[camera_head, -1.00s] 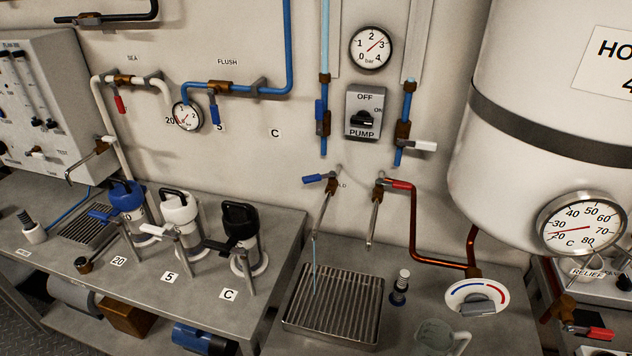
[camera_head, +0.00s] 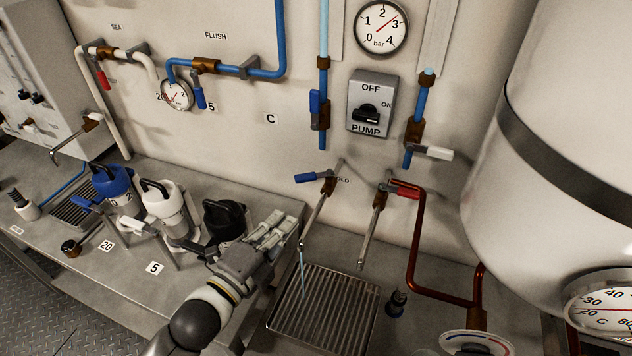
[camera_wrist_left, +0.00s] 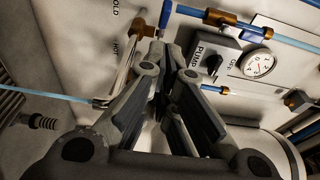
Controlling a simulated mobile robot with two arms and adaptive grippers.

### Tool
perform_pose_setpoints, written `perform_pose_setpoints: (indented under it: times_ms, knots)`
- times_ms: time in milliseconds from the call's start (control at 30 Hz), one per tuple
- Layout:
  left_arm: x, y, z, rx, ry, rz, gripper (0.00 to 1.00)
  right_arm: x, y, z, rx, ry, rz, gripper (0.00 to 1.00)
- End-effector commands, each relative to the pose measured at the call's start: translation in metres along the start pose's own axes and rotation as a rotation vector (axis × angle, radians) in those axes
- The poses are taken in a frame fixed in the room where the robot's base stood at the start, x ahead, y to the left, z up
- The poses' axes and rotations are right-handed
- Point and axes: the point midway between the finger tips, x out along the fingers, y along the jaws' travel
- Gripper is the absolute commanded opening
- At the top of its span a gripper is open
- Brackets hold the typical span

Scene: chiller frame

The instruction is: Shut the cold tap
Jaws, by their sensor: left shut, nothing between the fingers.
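The cold tap (camera_head: 328,187) is on the wall with its blue lever (camera_head: 313,177) pointing left, roughly crosswise to the spout. A thin stream of water (camera_head: 301,266) runs from its spout onto the slatted drain tray (camera_head: 322,310). In the left wrist view, the stream (camera_wrist_left: 45,92) crosses to the left and the blue lever (camera_wrist_left: 165,14) shows just beyond my fingertips. My left gripper (camera_head: 280,224) is shut and empty, left of the spout and below the lever, apart from the lever in the head view. It also shows in the left wrist view (camera_wrist_left: 170,52). My right gripper is out of view.
The hot tap (camera_head: 379,197) with its red lever (camera_head: 405,190) is close on the right. Filter housings with blue (camera_head: 112,182), white (camera_head: 161,200) and black (camera_head: 224,218) tops stand left of my gripper. The pump switch (camera_head: 370,105) is above.

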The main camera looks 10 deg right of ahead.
Motion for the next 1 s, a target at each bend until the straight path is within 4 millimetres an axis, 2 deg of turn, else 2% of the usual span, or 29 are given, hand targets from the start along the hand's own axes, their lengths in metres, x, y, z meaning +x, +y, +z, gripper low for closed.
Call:
perform_pose_setpoints:
  times_ms: [167, 400, 600, 800, 1000]
  knots:
    - [0.019, -0.003, 0.0, 0.0, 0.001, -0.004, 0.0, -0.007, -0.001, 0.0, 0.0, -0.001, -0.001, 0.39]
    - [0.061, -0.004, 0.0, -0.002, 0.0, -0.002, 0.0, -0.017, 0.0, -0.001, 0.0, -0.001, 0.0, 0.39]
    - [0.086, -0.002, 0.0, -0.002, -0.001, -0.001, 0.0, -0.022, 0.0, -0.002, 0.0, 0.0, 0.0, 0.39]
    - [0.097, -0.002, 0.0, -0.001, 0.0, -0.002, 0.0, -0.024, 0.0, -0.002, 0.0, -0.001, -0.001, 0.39]
    - [0.099, -0.001, 0.0, -0.002, 0.0, -0.001, 0.0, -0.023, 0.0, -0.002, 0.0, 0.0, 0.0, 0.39]
